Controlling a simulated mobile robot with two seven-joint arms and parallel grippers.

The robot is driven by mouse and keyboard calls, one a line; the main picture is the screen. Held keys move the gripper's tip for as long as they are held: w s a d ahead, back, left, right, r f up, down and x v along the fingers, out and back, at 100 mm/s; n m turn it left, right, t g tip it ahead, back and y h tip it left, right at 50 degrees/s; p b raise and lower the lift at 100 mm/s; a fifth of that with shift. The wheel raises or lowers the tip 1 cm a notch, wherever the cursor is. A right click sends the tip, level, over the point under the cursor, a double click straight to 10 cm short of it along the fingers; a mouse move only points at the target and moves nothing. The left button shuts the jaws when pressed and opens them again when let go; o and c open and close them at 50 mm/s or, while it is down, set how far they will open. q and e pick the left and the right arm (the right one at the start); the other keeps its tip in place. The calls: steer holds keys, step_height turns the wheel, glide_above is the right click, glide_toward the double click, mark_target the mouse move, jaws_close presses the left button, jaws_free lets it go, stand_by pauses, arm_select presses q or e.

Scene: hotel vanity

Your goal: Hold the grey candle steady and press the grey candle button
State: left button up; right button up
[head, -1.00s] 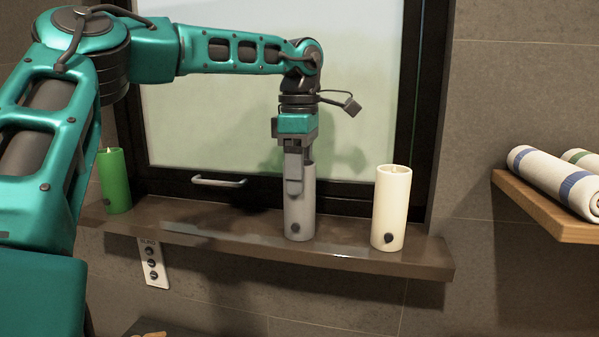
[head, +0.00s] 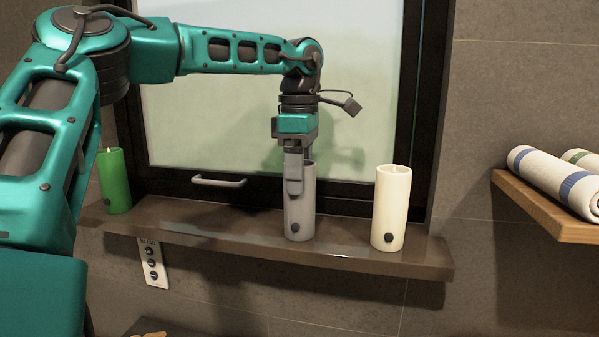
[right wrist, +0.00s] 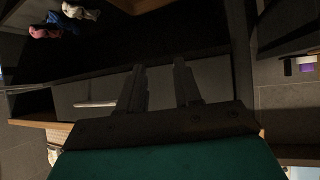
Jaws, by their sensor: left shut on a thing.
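The grey candle (head: 301,218) stands upright on the brown window ledge in the head view, with a dark round button (head: 295,228) low on its front. My left gripper (head: 295,183) reaches down from above and is shut on the candle's upper part. One finger lies along its front and hides some of the rim. My right gripper (right wrist: 160,88) shows only in the right wrist view. Its two fingers stand apart with nothing between them, away from the candle.
A cream candle (head: 391,208) stands right of the grey one and a green candle (head: 115,182) at the left on the ledge (head: 350,258). A window handle (head: 218,181) is behind. A switch panel (head: 153,262) hangs below. Rolled towels (head: 555,180) lie on a wooden shelf (head: 540,212) at right.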

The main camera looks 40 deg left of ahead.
jaws_close()
stand_by(1.4)
